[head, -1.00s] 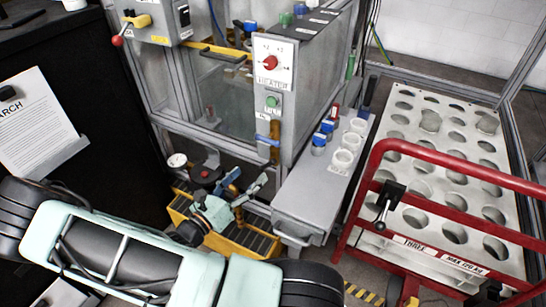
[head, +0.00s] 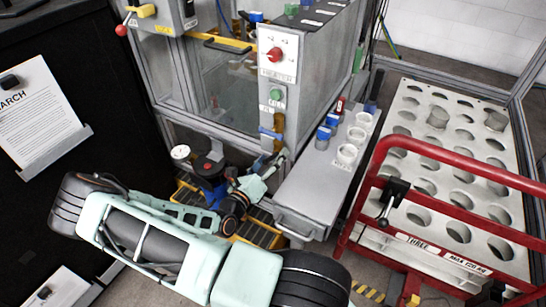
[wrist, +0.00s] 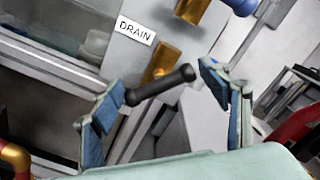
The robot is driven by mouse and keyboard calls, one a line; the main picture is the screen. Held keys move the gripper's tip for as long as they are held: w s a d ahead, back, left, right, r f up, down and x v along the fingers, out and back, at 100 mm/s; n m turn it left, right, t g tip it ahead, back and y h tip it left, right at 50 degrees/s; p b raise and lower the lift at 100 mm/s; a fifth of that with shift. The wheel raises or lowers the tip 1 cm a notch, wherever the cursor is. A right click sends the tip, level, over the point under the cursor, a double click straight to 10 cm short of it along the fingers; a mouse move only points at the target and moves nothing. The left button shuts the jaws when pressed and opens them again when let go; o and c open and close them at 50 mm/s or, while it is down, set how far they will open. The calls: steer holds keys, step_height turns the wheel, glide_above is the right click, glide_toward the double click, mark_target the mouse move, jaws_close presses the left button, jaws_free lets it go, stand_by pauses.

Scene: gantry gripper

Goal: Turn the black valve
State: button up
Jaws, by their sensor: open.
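The black valve (wrist: 160,86) shows in the wrist view as a black lever handle on a brass fitting (wrist: 163,62), beside a white DRAIN label (wrist: 135,30). My gripper (wrist: 163,78) is open, with one blue-padded finger to the left of the handle and one to the right. The handle lies across the gap between them in the picture; I cannot tell if the left fingertip touches it. In the head view my gripper (head: 268,172) is at the lower corner of the grey machine, below a blue-handled brass valve (head: 270,133). The black handle is not clear there.
A grey shelf (head: 310,190) with white cups stands just right of my gripper. A red cart rail (head: 440,158) and a white perforated rack (head: 410,115) are further right. A black panel (head: 100,90) stands left. A yellow-edged grate (head: 255,232) lies below my arm.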

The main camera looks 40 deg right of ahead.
steer(key=shift+w+d, duration=0.2)
steer(key=shift+d, duration=0.25)
steer(key=shift+c, duration=0.3)
steer(key=c, duration=0.9)
steer(key=shift+r+m, duration=0.1)
steer(key=shift+m, duration=0.2)
steer(key=m+p, duration=0.3)
steer(key=shift+r+m, duration=0.1)
steer(key=shift+m, duration=0.2)
steer(key=m+p, duration=0.1)
steer(key=m, duration=0.3)
steer(key=shift+p, duration=0.4)
steer(key=shift+m+p, duration=0.4)
steer(key=shift+m, duration=0.7)
steer(key=shift+f, duration=0.2)
